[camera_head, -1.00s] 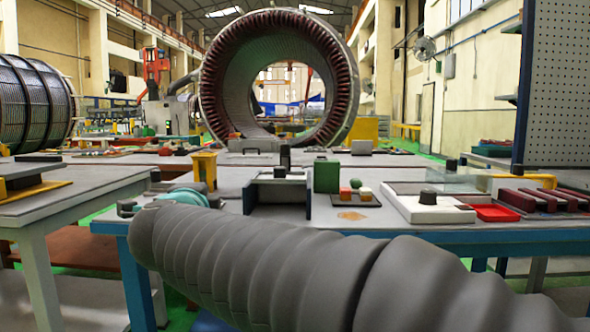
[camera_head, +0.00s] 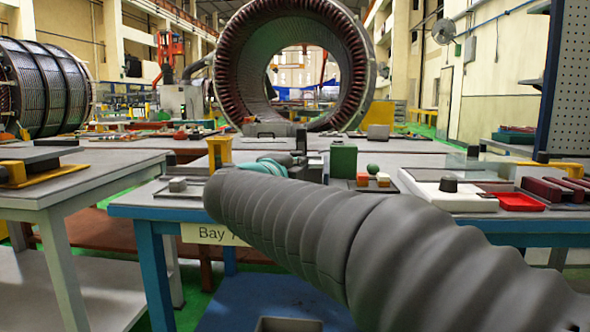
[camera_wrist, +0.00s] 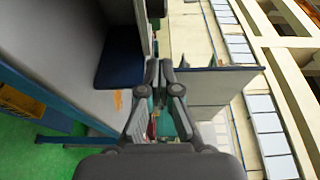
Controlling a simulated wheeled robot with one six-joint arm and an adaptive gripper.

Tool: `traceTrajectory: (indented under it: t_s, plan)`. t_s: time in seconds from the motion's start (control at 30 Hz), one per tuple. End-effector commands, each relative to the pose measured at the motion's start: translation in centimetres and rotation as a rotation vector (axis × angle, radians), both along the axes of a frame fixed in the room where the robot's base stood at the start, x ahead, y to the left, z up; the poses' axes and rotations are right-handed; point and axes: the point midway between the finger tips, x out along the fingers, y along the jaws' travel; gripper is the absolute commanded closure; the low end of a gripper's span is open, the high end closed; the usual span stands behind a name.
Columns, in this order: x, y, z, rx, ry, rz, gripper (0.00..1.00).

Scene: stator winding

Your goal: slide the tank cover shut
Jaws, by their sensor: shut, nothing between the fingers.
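The tank is almost wholly hidden behind my arm in the head view. In the wrist view, turned on its side, a dark blue panel (camera_wrist: 122,58) beside my fingers looks like the tank's front wall. A dark grey edge above it may be the cover, but I cannot tell how far the cover is open. My gripper (camera_wrist: 158,68) is shut and empty, its fingertips together close to the tank's upper edge. Whether they touch the cover is unclear. In the head view, my teal-banded wrist reaches to the tank's place, left of a green box (camera_head: 343,161).
A yellow holder (camera_head: 220,152) stands left of my wrist. A grey block (camera_head: 177,185) sits at the bench's left end.

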Motion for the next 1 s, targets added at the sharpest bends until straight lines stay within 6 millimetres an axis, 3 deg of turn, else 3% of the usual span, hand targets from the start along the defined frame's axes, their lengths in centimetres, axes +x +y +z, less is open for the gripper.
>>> traceTrajectory:
  t_s: [0.13,0.4,1.0]
  plan:
    - [2.7,-1.0,0.0,-0.001,0.001,-0.004,1.0]
    - [5.3,0.5,0.0,-0.001,0.0,-0.001,1.0]
    - [6.6,0.7,0.2,-0.001,0.001,-0.002,1.0]
